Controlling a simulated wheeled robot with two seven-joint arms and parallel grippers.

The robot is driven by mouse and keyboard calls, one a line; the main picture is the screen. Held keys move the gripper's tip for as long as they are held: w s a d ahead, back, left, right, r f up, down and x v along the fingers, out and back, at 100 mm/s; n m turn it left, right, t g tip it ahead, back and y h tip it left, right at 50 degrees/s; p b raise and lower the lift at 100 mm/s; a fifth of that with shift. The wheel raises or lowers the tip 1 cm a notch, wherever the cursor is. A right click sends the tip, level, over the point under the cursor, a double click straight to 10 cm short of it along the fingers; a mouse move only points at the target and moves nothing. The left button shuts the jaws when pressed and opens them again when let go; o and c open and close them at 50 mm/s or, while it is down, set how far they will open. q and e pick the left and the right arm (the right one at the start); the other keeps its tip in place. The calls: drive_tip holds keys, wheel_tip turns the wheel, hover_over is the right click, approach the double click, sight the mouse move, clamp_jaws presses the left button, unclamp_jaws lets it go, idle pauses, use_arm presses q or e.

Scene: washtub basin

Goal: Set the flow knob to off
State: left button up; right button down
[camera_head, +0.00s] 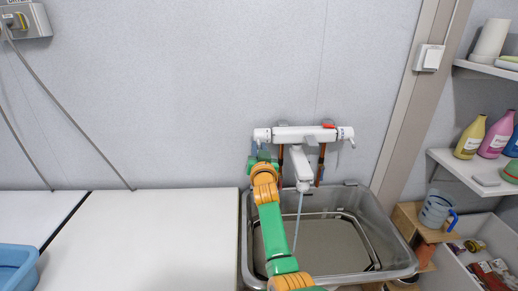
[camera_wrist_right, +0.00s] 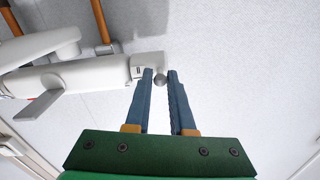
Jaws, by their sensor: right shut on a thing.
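The white wall tap (camera_head: 295,134) is fixed above the basin. Its flow knob (camera_head: 262,134) is at the left end of the tap bar, a white printed cap with a small grey pin (camera_wrist_right: 160,79) in the right wrist view. My right gripper (camera_head: 259,148) has come up from below to this end. Its two blue fingers (camera_wrist_right: 160,82) are on either side of the grey pin, shut on the knob. A thin stream of water (camera_head: 297,220) falls from the spout (camera_head: 302,170). My left gripper is out of view.
The grey washtub basin (camera_head: 385,240) lies below the tap, and my right arm crosses its left part. A white counter (camera_head: 140,235) is left of it, with a blue tub (camera_head: 15,265). Shelves with bottles (camera_head: 470,138) are at the right.

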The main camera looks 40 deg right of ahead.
drive_tip(key=shift+f, duration=0.1)
idle(0.8)
drive_tip(key=f+t+h+b, duration=0.1)
drive_tip(key=b, duration=0.7)
drive_tip(key=f+t+h+b, duration=0.1)
drive_tip(key=t+b, duration=0.1)
drive_tip(key=b, duration=0.6)
drive_tip(key=w+d+f+t+h+b, duration=0.1)
drive_tip(key=t+b, duration=0.1)
drive_tip(key=b, duration=0.6)
drive_tip(key=shift+f+h, duration=0.25)
drive_tip(key=shift+h, duration=0.15)
drive_tip(key=shift+r+t, duration=0.15)
drive_tip(key=shift+t, duration=0.15)
drive_tip(key=c, duration=0.9)
unclamp_jaws()
drive_tip(key=shift+o, duration=0.3)
drive_tip(key=shift+w, duration=0.15)
drive_tip(key=shift+f, duration=0.2)
